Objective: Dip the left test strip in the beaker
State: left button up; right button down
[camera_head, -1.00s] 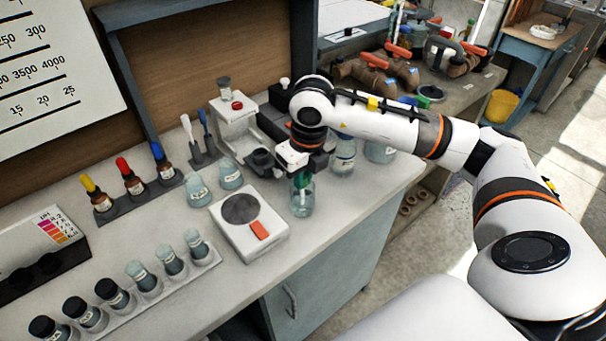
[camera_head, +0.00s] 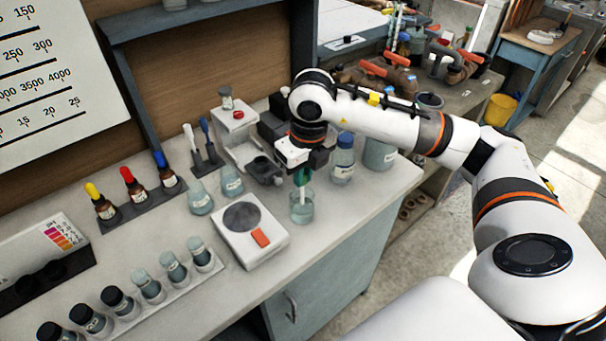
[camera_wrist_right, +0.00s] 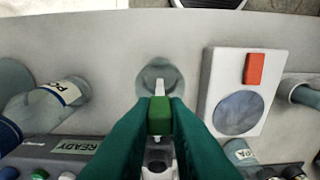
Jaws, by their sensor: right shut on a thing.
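My right gripper (camera_head: 302,177) has green fingers and is shut on a test strip (camera_wrist_right: 159,80) with a green grip block and a white strip. It holds the strip pointing down over the glass beaker (camera_head: 301,212) near the counter's front edge. In the head view the white lower end overlaps the upper part of the beaker and appears to be inside its mouth. I cannot tell whether it touches the liquid. In the right wrist view the beaker (camera_wrist_right: 148,74) shows behind the white strip. My left gripper is not in view.
A white scale (camera_head: 246,257) with an orange button stands left of the beaker. A labelled bottle (camera_head: 343,164) stands behind it to the right. A grey holder (camera_head: 207,167) with white and blue handled tools is further back. Vials in a rack (camera_head: 185,283) line the front left.

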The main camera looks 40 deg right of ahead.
jog(key=shift+r+p, duration=1.9)
jog(key=shift+r, duration=1.5)
